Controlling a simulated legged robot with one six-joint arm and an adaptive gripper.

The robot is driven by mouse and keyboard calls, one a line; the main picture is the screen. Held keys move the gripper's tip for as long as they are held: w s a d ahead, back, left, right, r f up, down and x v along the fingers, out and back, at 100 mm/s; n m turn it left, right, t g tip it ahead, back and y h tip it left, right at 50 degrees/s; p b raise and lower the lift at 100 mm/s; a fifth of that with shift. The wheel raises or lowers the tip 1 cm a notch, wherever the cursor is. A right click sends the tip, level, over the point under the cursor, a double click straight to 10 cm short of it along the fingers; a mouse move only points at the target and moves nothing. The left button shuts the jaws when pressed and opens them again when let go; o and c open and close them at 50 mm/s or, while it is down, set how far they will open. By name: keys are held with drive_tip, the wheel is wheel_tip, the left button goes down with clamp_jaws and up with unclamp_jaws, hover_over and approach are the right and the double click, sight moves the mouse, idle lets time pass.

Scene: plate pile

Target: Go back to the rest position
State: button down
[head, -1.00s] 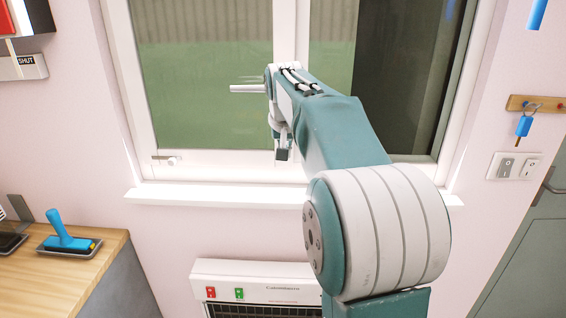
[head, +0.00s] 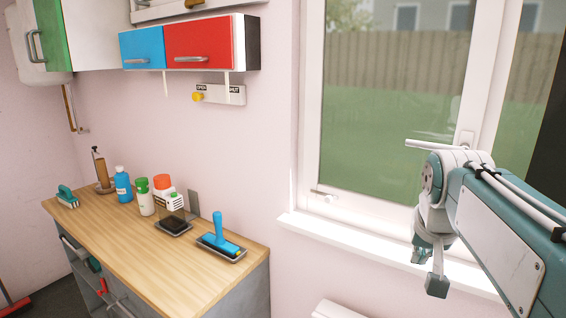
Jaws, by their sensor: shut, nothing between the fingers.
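My gripper (head: 430,268) hangs at the end of my teal and white arm on the right side of the head view. It points down in front of the window and sill. It is shut and nothing is in it. Its fingers are small in the picture and partly overlapped by my wrist. No plates are in view.
A wooden counter (head: 135,236) on the left holds a blue-handled brush on a tray (head: 222,252), a second dark tray (head: 173,226), and several bottles. Blue and red cabinets (head: 205,42) hang above it. The window sill (head: 330,233) lies close behind my gripper.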

drive_tip(key=s+a+f+n, duration=0.1)
drive_tip(key=s+a+f, duration=0.3)
drive_tip(key=s, duration=0.3)
drive_tip(key=s+a+f+n+t+y, duration=0.1)
drive_tip(key=s+a+f+n, duration=0.1)
drive_tip(key=s+a+f, duration=0.2)
drive_tip(key=s+f, duration=0.3)
drive_tip(key=shift+s+f, duration=0.15)
drive_tip(key=shift+s, duration=0.25)
